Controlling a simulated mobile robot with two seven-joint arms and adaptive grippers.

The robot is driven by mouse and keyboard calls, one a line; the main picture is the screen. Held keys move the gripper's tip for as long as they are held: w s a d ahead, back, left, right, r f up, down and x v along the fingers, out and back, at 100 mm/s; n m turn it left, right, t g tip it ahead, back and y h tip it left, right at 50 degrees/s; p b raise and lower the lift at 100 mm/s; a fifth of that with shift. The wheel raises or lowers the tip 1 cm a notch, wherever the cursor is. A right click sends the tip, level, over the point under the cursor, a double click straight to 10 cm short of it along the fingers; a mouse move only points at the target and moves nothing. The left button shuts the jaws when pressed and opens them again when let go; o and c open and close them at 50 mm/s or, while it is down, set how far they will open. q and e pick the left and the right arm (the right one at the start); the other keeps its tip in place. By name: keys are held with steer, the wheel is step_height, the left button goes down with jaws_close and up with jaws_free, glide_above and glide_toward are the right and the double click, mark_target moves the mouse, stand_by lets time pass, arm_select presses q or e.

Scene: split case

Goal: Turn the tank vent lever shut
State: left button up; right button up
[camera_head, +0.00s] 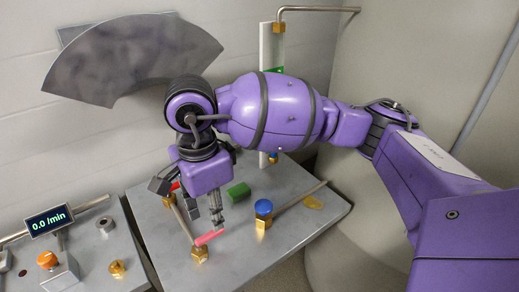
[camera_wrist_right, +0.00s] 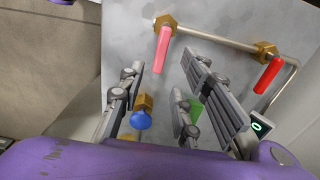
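A pink lever (camera_head: 209,238) sits on a brass valve (camera_head: 200,255) at the front of the grey panel. In the right wrist view the pink lever (camera_wrist_right: 163,50) sticks out crosswise to its pipe. A red lever (camera_head: 175,186) on a second brass valve is partly hidden behind my gripper; it also shows in the wrist view (camera_wrist_right: 268,75). I cannot tell which is the tank vent lever by any label. My right gripper (camera_head: 217,222) points down just above the pink lever. Its fingers (camera_wrist_right: 165,62) are apart, with the lever's free end around the gap and nothing visibly clamped. My left gripper is out of view.
A blue knob (camera_head: 263,207) on a brass fitting and a green block (camera_head: 238,190) stand on the panel (camera_head: 160,240) right of the gripper. A display reading 0.0 /min (camera_head: 48,220) and an orange knob (camera_head: 47,259) are at left. A wall stands behind.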

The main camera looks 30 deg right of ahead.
mark_target(210, 236)
step_height(210, 236, down, 5)
steer(key=shift+f, duration=0.1)
stand_by(0.3)
jaws_close()
